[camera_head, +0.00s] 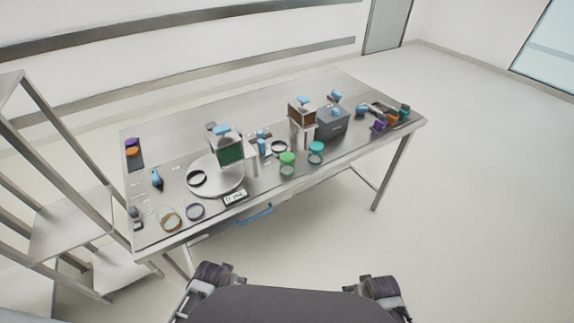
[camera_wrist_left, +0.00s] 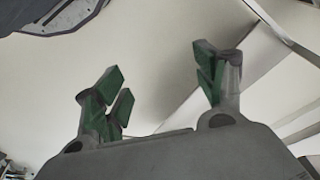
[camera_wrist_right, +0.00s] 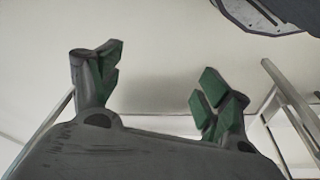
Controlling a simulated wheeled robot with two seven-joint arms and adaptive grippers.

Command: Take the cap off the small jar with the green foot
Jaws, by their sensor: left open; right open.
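Two small clear jars stand near the front edge of the table, right of its middle, in the head view. One jar (camera_head: 287,171) has a bright green cap (camera_head: 287,158) on top. The other jar (camera_head: 315,159) has a teal cap (camera_head: 316,147) on top. The feet are too small to tell their colours surely. My left gripper (camera_wrist_left: 160,88) is open and empty, with green finger pads, over pale floor in the left wrist view. My right gripper (camera_wrist_right: 160,88) is open and empty in the right wrist view. Both are well away from the jars.
The metal table (camera_head: 350,90) holds a round turntable (camera_head: 228,185), a green-screened device (camera_head: 230,153), a grey box (camera_head: 333,122), several rings and small coloured items. A small sign (camera_head: 235,198) stands at the front edge. A metal rack (camera_head: 70,225) is at left. Floor at right is clear.

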